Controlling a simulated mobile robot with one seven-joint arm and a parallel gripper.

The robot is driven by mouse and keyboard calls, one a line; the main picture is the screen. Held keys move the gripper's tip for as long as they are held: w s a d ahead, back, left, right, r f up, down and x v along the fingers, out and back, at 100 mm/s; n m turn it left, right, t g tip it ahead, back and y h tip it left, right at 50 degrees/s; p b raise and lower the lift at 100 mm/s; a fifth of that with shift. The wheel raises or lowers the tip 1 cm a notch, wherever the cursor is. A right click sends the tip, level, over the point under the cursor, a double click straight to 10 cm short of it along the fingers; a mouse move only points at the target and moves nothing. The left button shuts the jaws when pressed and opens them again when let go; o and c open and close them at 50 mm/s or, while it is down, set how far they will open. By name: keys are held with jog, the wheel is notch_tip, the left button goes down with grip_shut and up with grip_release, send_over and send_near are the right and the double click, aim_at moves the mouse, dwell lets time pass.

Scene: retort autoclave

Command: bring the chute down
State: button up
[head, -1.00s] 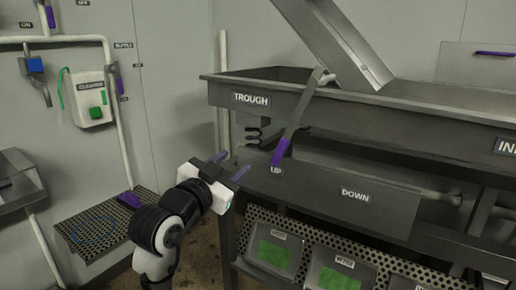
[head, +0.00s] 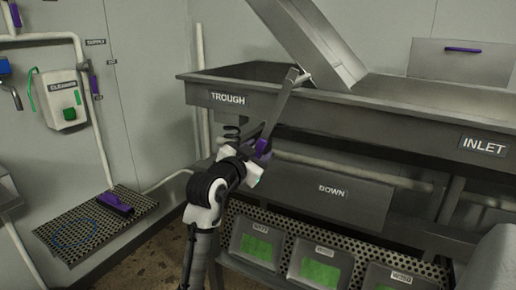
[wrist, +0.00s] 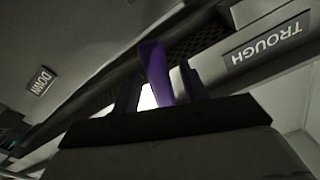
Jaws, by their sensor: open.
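The chute (head: 312,42) is a grey sloping channel raised above the trough (head: 345,98) in the head view. A flat metal lever (head: 284,103) slants down from the trough's front rim to a purple handle (head: 263,147), at the UP end. The DOWN label (head: 332,190) is on the panel to the right. My gripper (head: 256,151) is at the purple handle. In the wrist view the handle (wrist: 154,72) stands between the two open fingers of my gripper (wrist: 160,88). Contact with either finger cannot be told. The UP label is hidden behind my gripper.
Below the lever a perforated shelf holds several grey bins with green faces (head: 320,271). A perforated stand (head: 80,232) with a purple-handled item is at left. A cleaner box (head: 60,97) hangs on the wall. The panel front right of the handle is clear.

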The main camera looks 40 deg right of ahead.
jog(key=shift+w+d, duration=0.1)
jog(key=shift+d, duration=0.1)
grip_shut()
jog(key=shift+f, duration=0.1)
jog(key=shift+s+d+f+n, duration=0.2)
jog(key=shift+s+n, duration=0.2)
jog(key=shift+s, duration=0.2)
jog(key=s+d+n+p, duration=0.2)
jog(key=s+n+p, duration=0.2)
jog(key=s, duration=0.2)
jog(key=s+d+n+p, duration=0.3)
jog(key=s+n+p, duration=0.1)
jog(key=s, duration=0.3)
jog(key=shift+s+d+r+n+p, duration=0.15)
jog(key=shift+d+r+n+p, duration=0.1)
jog(key=shift+r+n+p, duration=0.05)
